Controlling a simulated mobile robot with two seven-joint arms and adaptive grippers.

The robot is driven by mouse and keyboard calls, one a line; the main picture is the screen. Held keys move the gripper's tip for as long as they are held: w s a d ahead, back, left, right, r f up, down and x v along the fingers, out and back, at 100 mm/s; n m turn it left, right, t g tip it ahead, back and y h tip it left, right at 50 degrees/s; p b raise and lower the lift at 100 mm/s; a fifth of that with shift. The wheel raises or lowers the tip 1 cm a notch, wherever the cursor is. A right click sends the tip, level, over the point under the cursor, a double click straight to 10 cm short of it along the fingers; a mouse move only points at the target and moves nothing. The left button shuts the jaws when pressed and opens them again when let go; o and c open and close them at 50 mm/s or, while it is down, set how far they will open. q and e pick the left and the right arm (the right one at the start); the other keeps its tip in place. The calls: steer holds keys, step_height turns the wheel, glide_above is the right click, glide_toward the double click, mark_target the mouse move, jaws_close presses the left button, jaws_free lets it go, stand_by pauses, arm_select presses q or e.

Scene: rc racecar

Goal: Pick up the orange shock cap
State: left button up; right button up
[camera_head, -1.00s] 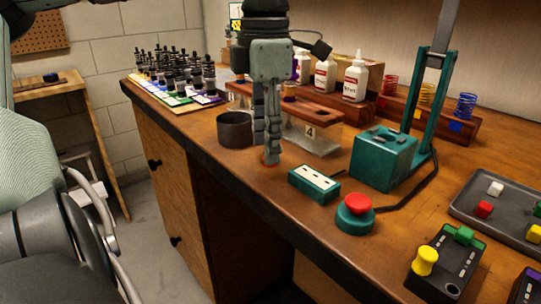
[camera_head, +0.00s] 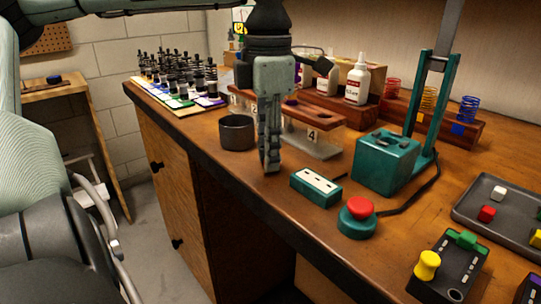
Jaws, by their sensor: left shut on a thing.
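My left gripper (camera_head: 269,168) points straight down over the workbench, just right of the dark cup and left of the teal box with white slots. Its fingers are close together, shut on the orange shock cap. The cap itself is hidden between or behind the fingertips, and no orange shows on the bench beneath them. The fingertips are at or just above the wooden top; I cannot tell which. My right gripper is not in view.
A dark cup (camera_head: 237,132) and a numbered wooden rack (camera_head: 317,114) stand close behind the gripper. The teal slotted box (camera_head: 316,187), red button (camera_head: 360,207) and teal press (camera_head: 387,162) are to its right. The bench's front edge (camera_head: 235,165) is near.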

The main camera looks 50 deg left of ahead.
arm_select(q)
steer(key=shift+r, duration=0.1)
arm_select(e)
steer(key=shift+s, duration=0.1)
arm_select(q)
steer(key=shift+r, duration=0.2)
step_height(320, 180, up, 4)
steer(key=shift+w+f, duration=0.1)
steer(key=s+a+r, duration=0.2)
steer(key=s+r, duration=0.1)
steer(key=s, duration=0.2)
steer(key=s+a+r+b, duration=0.1)
steer(key=s+a+r, duration=0.2)
steer(key=s, duration=0.2)
steer(key=shift+s+r+b, duration=0.3)
steer(key=shift+s, duration=0.1)
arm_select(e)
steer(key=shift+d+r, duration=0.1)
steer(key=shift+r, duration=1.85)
